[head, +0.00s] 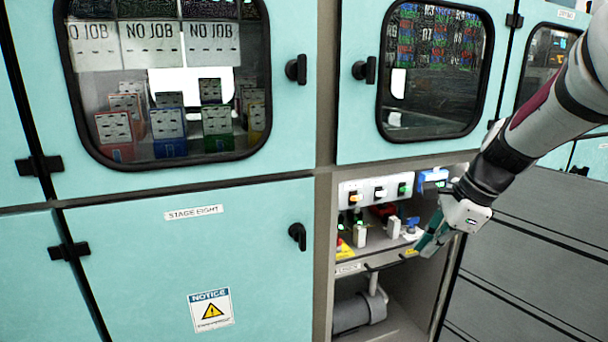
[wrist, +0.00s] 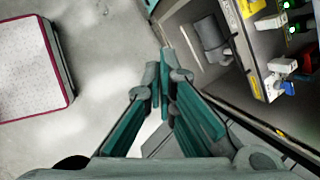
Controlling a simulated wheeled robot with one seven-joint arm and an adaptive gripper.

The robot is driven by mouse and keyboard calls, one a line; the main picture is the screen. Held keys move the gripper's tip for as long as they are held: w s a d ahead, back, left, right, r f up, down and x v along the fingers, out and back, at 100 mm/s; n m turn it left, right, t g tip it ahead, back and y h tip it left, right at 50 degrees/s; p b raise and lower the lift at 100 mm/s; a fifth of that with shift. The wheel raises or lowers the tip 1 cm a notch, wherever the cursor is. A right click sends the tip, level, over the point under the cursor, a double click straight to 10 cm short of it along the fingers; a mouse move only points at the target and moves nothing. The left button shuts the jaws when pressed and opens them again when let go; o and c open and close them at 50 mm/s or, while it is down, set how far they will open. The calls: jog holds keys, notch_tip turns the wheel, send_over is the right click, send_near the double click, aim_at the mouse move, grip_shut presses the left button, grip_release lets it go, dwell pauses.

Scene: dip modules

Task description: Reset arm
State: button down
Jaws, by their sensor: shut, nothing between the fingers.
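My gripper (head: 432,240) hangs at the end of my arm, which comes in from the right in the head view. It is in front of the right side of an open control bay (head: 375,232). Its teal fingers point down and to the left. In the wrist view my gripper (wrist: 161,70) has its fingers close together at the tips. Nothing is held between them.
Teal cabinet doors with black handles (head: 297,236) surround the bay. The bay holds a switch panel (head: 358,196), several small coloured modules and a grey cylinder (head: 358,314) below. The wrist view shows bare floor (wrist: 105,45) left of the fingers.

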jog(key=s+a+r+n, duration=0.2)
jog(key=s+n, duration=0.1)
jog(key=s, duration=0.3)
jog(key=s+a+r+n, duration=0.3)
jog(key=s+n, duration=0.1)
jog(key=s, duration=0.1)
jog(key=s+f+n+g+h, duration=0.25)
jog(key=s+n, duration=1.05)
jog(key=s, duration=0.9)
notch_tip(320, 180, up, 14)
jog(key=t+p, duration=0.3)
jog(key=p, duration=1)
jog(key=shift+s+r+h, duration=0.25)
jog(key=shift+s+h, duration=0.05)
jog(key=shift+h, duration=0.15)
jog(key=shift+a+t, duration=0.1)
jog(key=shift+t, duration=0.15)
